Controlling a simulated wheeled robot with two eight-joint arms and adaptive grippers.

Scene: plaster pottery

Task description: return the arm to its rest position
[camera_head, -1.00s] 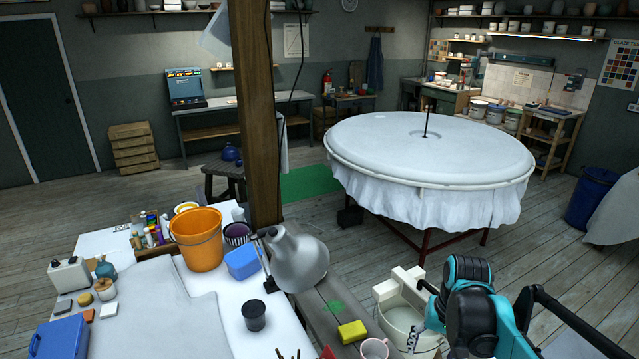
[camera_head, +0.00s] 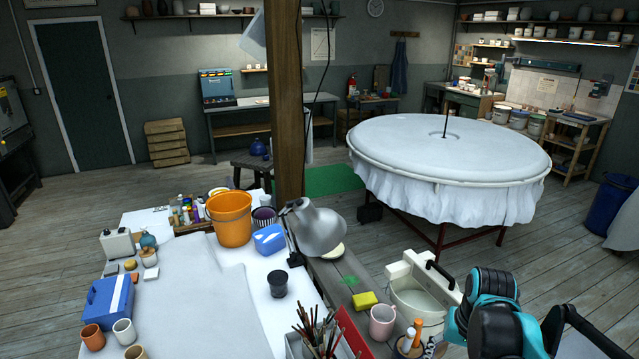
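My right arm (camera_head: 490,315) comes in at the lower right, a black and teal set of links, bent in front of the floor and beside the bench. Its gripper does not show in the head view. My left arm and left gripper are out of view. The arm is close to the white tub (camera_head: 412,290) and the pot of tools (camera_head: 410,345) at the bench's right end; I cannot tell whether it touches them.
The bench holds an orange bucket (camera_head: 231,218), grey lamp (camera_head: 316,230), pink mug (camera_head: 383,322), yellow sponge (camera_head: 364,299) and brushes (camera_head: 318,330). A large cloth-draped round table (camera_head: 450,150) stands behind. Open floor (camera_head: 570,225) lies to the right.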

